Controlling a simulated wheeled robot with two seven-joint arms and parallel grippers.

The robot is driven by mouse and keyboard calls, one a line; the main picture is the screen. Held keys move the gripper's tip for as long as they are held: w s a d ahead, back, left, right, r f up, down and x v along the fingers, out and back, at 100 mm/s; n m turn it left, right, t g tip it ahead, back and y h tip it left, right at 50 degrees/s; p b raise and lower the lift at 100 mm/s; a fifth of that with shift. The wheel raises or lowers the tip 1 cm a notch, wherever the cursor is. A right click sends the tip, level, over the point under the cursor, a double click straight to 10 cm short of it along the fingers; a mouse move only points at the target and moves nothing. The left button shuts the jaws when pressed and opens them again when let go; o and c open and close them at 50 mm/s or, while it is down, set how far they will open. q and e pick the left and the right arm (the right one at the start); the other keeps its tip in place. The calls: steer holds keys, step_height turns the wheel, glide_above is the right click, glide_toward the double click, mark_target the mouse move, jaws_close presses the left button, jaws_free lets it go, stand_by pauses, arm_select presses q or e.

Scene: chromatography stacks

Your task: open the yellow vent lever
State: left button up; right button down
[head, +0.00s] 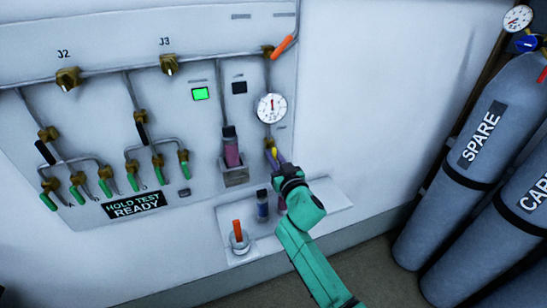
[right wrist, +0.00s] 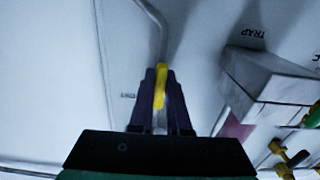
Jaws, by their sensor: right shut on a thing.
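The yellow vent lever (head: 274,151) is on a brass valve below the round gauge, at the right part of the wall panel. My right gripper (head: 277,160) reaches up to it from below and is shut on it. In the right wrist view the yellow lever (right wrist: 161,84) stands between the two dark fingers of my right gripper (right wrist: 160,98), in line with them. The valve body is mostly hidden there by the lever and fingers. My left gripper is not in view.
A round gauge (head: 272,107) sits above the valve. A vial in a grey holder (head: 235,176) is just left of it. A shelf (head: 325,203) below bears vials and a cup with an orange stick (head: 238,237). Grey cylinders (head: 480,150) stand at right.

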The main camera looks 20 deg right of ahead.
steer(key=c, duration=0.9)
jaws_free()
steer(key=s, duration=0.5)
steer(key=s+b, duration=0.1)
steer(key=s, duration=0.3)
steer(key=s+d+b, duration=0.1)
steer(key=s, duration=0.4)
steer(key=shift+s, duration=0.3)
